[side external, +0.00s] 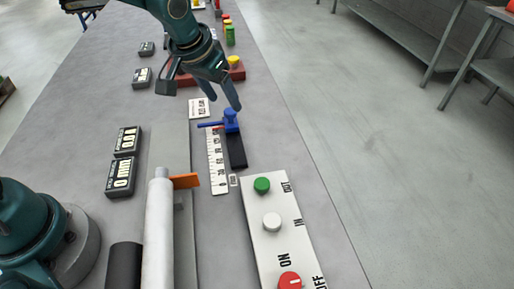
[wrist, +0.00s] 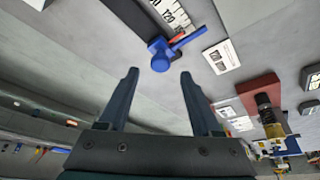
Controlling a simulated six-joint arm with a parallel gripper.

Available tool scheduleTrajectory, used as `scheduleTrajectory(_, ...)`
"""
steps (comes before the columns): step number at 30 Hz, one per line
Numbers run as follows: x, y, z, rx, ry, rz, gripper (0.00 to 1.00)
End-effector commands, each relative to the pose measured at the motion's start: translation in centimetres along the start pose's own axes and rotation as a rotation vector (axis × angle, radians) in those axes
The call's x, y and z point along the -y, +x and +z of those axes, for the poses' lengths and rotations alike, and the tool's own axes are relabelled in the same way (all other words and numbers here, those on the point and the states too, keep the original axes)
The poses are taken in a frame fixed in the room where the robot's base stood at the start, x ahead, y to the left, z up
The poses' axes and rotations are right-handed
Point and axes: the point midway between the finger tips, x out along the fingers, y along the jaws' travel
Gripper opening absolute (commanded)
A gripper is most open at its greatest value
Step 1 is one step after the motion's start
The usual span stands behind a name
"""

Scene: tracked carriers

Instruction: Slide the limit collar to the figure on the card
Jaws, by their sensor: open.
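The blue limit collar (side external: 231,119) sits at the far end of a black rail (side external: 237,152), its thin pointer reaching left across the far end of a white scale (side external: 217,165). In the wrist view the collar's round knob (wrist: 160,62) lies just ahead of and between the fingertips, and the scale (wrist: 170,14) shows behind it. A white card (side external: 199,108) lies just beyond the scale; it also shows in the wrist view (wrist: 221,56), its figure too small to read surely. My gripper (side external: 226,100) is open and empty, close above the collar.
A white panel (side external: 265,227) with green, white and red knobs stands nearer. Left are dark counters (side external: 126,140), an orange flag (side external: 186,181) and a pale cylinder (side external: 158,235). The table to the right is clear.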

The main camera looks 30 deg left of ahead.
Motion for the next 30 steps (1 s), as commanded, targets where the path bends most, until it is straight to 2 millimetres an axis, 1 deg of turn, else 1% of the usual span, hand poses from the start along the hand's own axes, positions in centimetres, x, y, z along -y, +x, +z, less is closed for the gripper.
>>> scheduleTrajectory(3,0.0,1.7,0.1,0.004,0.0,0.0,0.66)
scheduleTrajectory(9,0.0,3.5,0.0,0.001,-0.001,0.0,0.66)
scheduleTrajectory(13,0.0,3.9,0.0,-0.001,-0.001,0.0,0.66)
scheduleTrajectory(19,0.0,3.9,0.0,-0.002,-0.001,0.0,0.66)
scheduleTrajectory(20,0.0,3.9,0.0,-0.002,-0.001,0.0,0.62)
scheduleTrajectory(21,0.0,3.9,0.0,-0.002,-0.001,0.0,0.47)
scheduleTrajectory(23,0.0,3.9,0.0,-0.002,-0.001,0.0,0.24)
scheduleTrajectory(24,0.0,3.9,0.0,-0.002,-0.001,0.0,0.08)
scheduleTrajectory(25,0.0,3.9,0.0,-0.002,-0.001,0.0,0.0)
scheduleTrajectory(30,0.0,3.9,0.0,-0.001,0.0,0.0,0.0)
